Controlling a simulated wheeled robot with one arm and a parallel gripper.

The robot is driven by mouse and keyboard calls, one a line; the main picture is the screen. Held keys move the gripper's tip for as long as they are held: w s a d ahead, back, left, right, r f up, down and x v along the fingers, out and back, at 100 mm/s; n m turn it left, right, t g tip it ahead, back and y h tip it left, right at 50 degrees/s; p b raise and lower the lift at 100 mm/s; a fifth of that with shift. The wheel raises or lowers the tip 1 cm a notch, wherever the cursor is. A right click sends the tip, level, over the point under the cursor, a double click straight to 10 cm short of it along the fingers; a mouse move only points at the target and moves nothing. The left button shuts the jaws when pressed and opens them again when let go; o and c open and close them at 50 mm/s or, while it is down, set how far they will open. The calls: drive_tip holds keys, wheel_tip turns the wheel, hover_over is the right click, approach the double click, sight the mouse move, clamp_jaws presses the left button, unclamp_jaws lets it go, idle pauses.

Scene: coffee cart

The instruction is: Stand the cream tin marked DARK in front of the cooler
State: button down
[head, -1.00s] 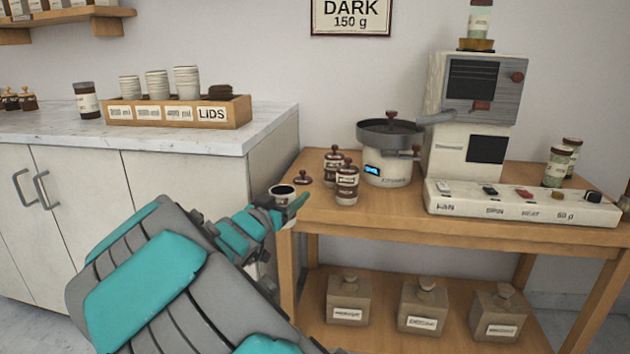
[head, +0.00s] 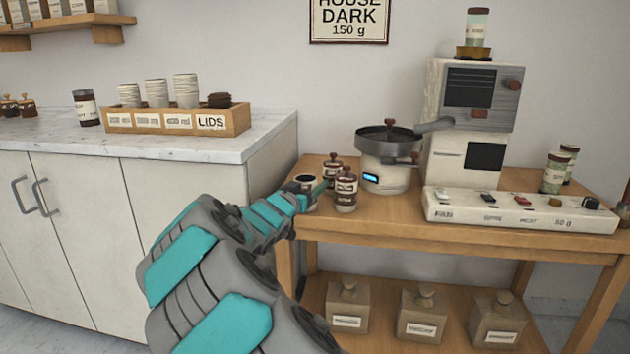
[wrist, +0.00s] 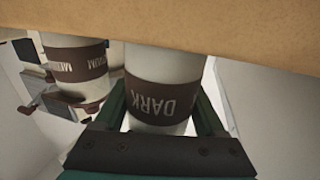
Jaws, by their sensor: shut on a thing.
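The cream tin marked DARK (wrist: 160,95), with a brown band, is between my gripper's fingers (wrist: 165,120) in the wrist view, where it appears upside down. In the head view my gripper (head: 312,190) is shut on this tin (head: 306,180), whose dark top looks open. It is upright at the left end of the wooden cart; I cannot tell whether it touches the top. The cooler (head: 385,178), a cream drum with a dark round pan, stands behind and to the right. A tin marked MEDIUM (wrist: 75,68) is close beside the held tin.
Two lidded tins (head: 345,190) (head: 332,168) stand between my gripper and the cooler. A switch panel (head: 520,215) lies at the cart's right front. A cream machine (head: 465,150) stands behind it. The cart top (head: 400,217) is clear in front of the cooler.

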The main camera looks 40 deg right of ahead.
drive_tip(key=x, duration=0.3)
drive_tip(key=shift+r, duration=0.1)
drive_tip(key=shift+a+r+p, duration=0.1)
drive_tip(key=shift+r+p, duration=0.1)
drive_tip(key=shift+p, duration=0.4)
drive_tip(key=shift+f, duration=0.15)
drive_tip(key=shift+f, duration=0.3)
unclamp_jaws()
drive_tip(key=shift+b, duration=0.4)
